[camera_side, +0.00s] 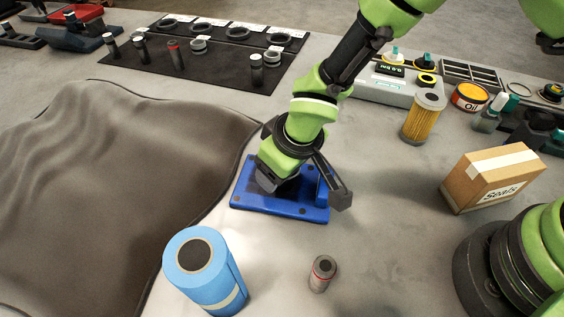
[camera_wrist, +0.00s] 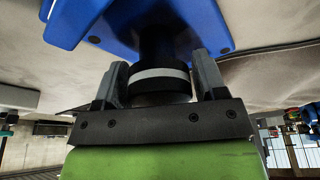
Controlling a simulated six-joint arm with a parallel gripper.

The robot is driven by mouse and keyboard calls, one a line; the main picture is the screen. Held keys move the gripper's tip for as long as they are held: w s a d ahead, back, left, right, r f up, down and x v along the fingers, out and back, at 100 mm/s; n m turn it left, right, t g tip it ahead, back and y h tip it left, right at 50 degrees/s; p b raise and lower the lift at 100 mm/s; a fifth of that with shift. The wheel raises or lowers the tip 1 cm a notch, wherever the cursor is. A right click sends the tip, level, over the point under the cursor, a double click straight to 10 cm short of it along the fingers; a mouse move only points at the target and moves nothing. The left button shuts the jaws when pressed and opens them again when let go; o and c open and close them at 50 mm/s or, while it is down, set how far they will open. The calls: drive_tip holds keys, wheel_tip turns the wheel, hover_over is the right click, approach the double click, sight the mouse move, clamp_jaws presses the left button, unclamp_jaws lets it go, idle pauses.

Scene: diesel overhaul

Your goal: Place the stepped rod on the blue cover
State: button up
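The blue cover (camera_side: 290,207) lies flat on the grey bench, a plate with bolt holes and a raised blue part at its right. My gripper (camera_side: 302,190) is low over it, its two dark fingers spread to either side. In the wrist view, a dark round piece with a pale band (camera_wrist: 160,78), apparently the stepped rod, sits between the fingers of my gripper (camera_wrist: 160,70). Its dark far part runs toward the blue cover (camera_wrist: 205,25). The fingers are close beside it; contact with them or the cover is unclear. My gripper hides it in the side view.
A dark cloth (camera_side: 130,160) lies left. A yellow filter (camera_side: 423,118) and a Seals box (camera_side: 494,177) stand right. Bare bench lies between the cover and box.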

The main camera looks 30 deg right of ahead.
drive_tip(key=shift+o, duration=0.8)
drive_tip(key=shift+r, duration=0.3)
drive_tip(key=v, duration=1.1)
drive_tip(key=shift+r, duration=0.35)
drive_tip(key=s+d+r+m+t, duration=0.1)
drive_tip(key=s+d+r+m, duration=0.1)
drive_tip(key=d+r, duration=0.4)
drive_tip(key=s+d+r+m+t, duration=0.1)
drive_tip(key=s+d+r+m, duration=0.15)
drive_tip(key=d+r, duration=0.4)
drive_tip(key=s+d+r+m+t, duration=0.1)
drive_tip(key=s+d+r+m, duration=0.1)
drive_tip(key=s, duration=0.3)
drive_tip(key=s+d+r+m+t, duration=0.1)
drive_tip(key=s+d+m, duration=0.1)
drive_tip(key=s+d, duration=0.2)
drive_tip(key=shift+s+r+y, duration=0.3)
drive_tip(key=shift+s+r, duration=0.05)
drive_tip(key=shift+s, duration=0.05)
